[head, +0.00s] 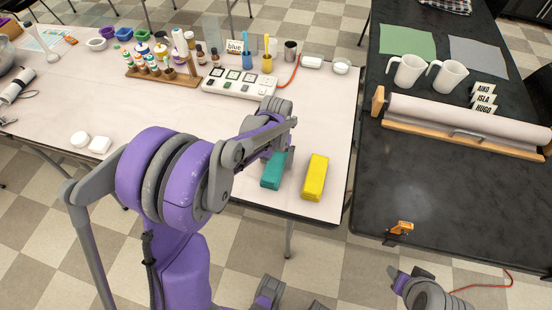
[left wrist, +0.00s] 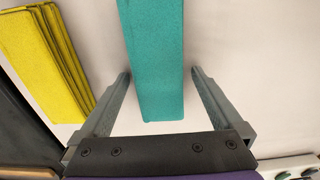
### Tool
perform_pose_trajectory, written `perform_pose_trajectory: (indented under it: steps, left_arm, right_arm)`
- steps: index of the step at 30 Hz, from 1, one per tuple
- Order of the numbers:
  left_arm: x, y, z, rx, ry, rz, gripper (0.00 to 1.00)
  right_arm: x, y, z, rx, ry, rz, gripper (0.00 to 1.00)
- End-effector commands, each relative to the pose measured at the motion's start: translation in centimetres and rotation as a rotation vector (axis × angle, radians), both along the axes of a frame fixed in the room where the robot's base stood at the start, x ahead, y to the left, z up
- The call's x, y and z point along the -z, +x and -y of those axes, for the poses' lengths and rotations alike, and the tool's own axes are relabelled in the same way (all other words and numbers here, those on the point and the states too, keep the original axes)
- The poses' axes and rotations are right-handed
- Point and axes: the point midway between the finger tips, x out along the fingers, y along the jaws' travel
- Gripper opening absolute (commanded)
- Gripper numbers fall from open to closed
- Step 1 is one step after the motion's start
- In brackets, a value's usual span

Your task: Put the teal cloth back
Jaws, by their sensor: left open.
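The teal cloth (head: 273,172) is a folded block near the right front of the white table. It also shows in the left wrist view (left wrist: 158,50), running down from the top edge. My left gripper (head: 283,154) is over its far end. The fingers are not closed on the cloth. My right gripper's fingers cannot be made out.
A yellow folded stack (head: 315,178) lies just right of the teal cloth; it also shows in the wrist view (left wrist: 45,60). A white panel with dark squares (head: 240,83) and a bottle rack (head: 165,75) lie behind. A black table (head: 440,185) with a paper roll (head: 465,115) stands right.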

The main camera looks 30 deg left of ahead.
Motion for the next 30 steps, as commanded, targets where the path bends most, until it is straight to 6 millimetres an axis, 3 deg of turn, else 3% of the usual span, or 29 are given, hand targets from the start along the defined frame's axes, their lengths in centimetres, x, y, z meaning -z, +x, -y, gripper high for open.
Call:
perform_pose_trajectory:
  steps: [15,22,26,30]
  left_arm:
    - [-10.0,0.0,0.0,-0.001,0.000,0.000,1.00]
    - [-12.1,-0.3,0.1,0.003,0.001,0.006,1.00]
    - [-12.9,-2.3,1.3,0.028,0.008,0.050,1.00]
    - [-13.6,-6.7,3.3,0.082,0.021,0.146,1.00]
  right_arm:
    - [-1.2,0.2,0.0,0.000,0.000,0.004,0.50]
    - [-1.4,0.2,0.0,0.000,0.000,0.005,0.50]
    - [-1.4,0.2,0.0,0.000,0.000,0.005,0.50]
    - [-1.4,0.2,0.0,0.000,0.000,0.005,0.50]
